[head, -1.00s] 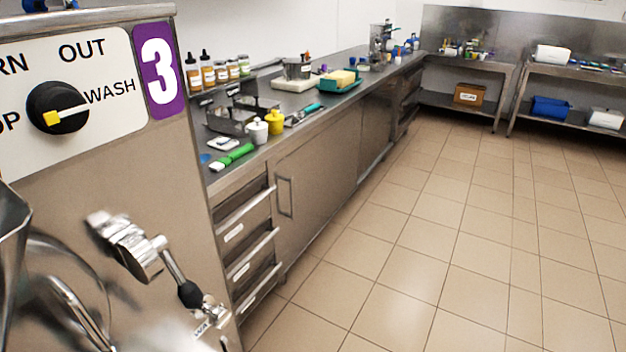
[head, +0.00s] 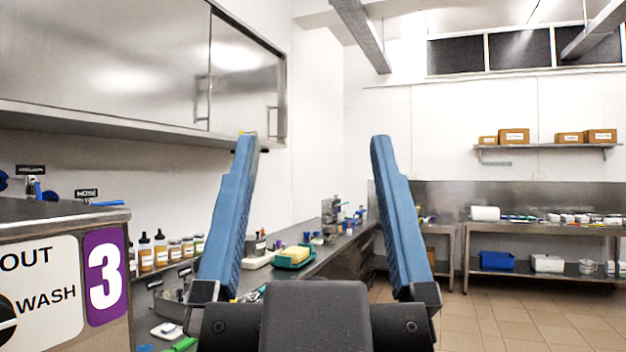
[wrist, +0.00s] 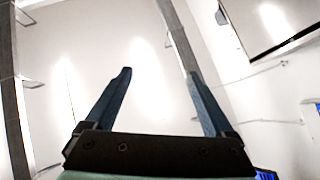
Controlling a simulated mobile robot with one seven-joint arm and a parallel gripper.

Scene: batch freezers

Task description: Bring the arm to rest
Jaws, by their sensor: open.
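My gripper (head: 312,142) is raised upright in the middle of the head view, its two blue fingers wide apart and pointing up. Nothing is between the fingers. In the wrist view my gripper (wrist: 160,78) is also open and empty, with white wall or ceiling and grey beams behind it. The gripper touches nothing that I can see. It hides part of the counter behind it.
The batch freezer marked 3 (head: 66,275) stands close at the left. A steel wall cabinet (head: 120,60) hangs above the counter (head: 318,262), which holds bottles and tubs. Steel tables (head: 545,227) stand at the back right. The tiled floor (head: 530,310) there is clear.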

